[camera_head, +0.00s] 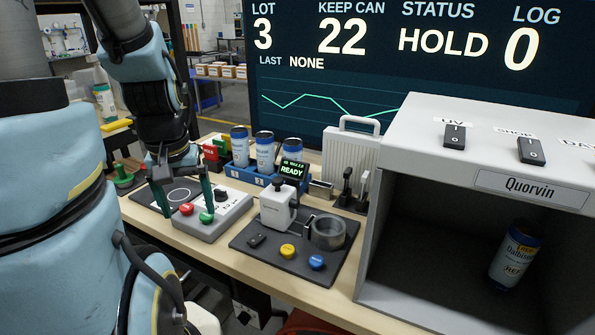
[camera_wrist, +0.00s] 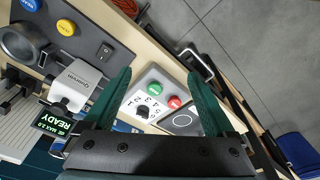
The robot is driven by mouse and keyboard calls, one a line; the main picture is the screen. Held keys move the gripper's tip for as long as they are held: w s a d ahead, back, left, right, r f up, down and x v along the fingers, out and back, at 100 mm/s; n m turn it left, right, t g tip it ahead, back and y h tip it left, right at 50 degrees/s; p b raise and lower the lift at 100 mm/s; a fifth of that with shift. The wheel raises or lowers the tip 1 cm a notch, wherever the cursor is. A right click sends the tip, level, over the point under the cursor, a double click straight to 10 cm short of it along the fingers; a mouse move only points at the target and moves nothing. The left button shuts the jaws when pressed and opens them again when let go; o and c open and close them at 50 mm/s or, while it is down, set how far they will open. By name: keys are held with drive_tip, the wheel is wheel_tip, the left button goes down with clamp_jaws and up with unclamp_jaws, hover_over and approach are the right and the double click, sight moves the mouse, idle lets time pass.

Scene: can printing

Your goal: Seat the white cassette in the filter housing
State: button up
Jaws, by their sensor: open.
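My gripper (camera_head: 183,203) points down with its two green fingers apart, over a grey control box (camera_head: 222,222) with a red button, a green button and a dial. In the wrist view the open fingers (camera_wrist: 159,76) frame that box, with nothing held between them. A white ribbed panel with a top handle (camera_head: 350,155), which may be the white cassette, stands upright at the back of the bench, below the screen. Its lower part is partly hidden by things in front. I cannot clearly identify a filter housing.
A dark plate carries a Quorvin device (camera_head: 276,205), a ring holder (camera_head: 328,232) and yellow and blue buttons. A blue rack (camera_head: 241,176) holds several cans. Black upright levers (camera_head: 346,188) stand right of it. A grey booth (camera_head: 440,118) with a can (camera_head: 514,257) inside closes off the right.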

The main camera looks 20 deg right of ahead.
drive_tip(key=w+d+r+n, duration=0.2)
drive_tip(key=w+d, duration=0.3)
drive_tip(key=w, duration=0.3)
drive_tip(key=w+d+r+n, duration=0.2)
drive_tip(key=w+d, duration=0.3)
drive_tip(key=w, duration=0.2)
wheel_tip(320, 180, up, 6)
drive_tip(key=n+g, duration=0.2)
drive_tip(key=n, duration=0.5)
hover_over(358, 134)
drive_tip(key=shift+w+d+r+b, duration=0.1)
drive_tip(key=shift+d+r+b, duration=0.15)
drive_tip(key=shift+b, duration=0.2)
drive_tip(key=shift+d+f, duration=0.2)
drive_tip(key=shift+f, duration=0.1)
wheel_tip(358, 134, down, 4)
drive_tip(key=shift+f+p, duration=0.2)
drive_tip(key=shift+p, duration=0.3)
drive_tip(key=shift+a+f+p, duration=0.2)
drive_tip(key=shift+f+p, duration=0.55)
drive_tip(key=shift+f, duration=0.7)
drive_tip(key=shift+a+f+p, duration=0.15)
drive_tip(key=shift+f+p, duration=0.6)
drive_tip(key=shift+f, duration=0.65)
clamp_jaws()
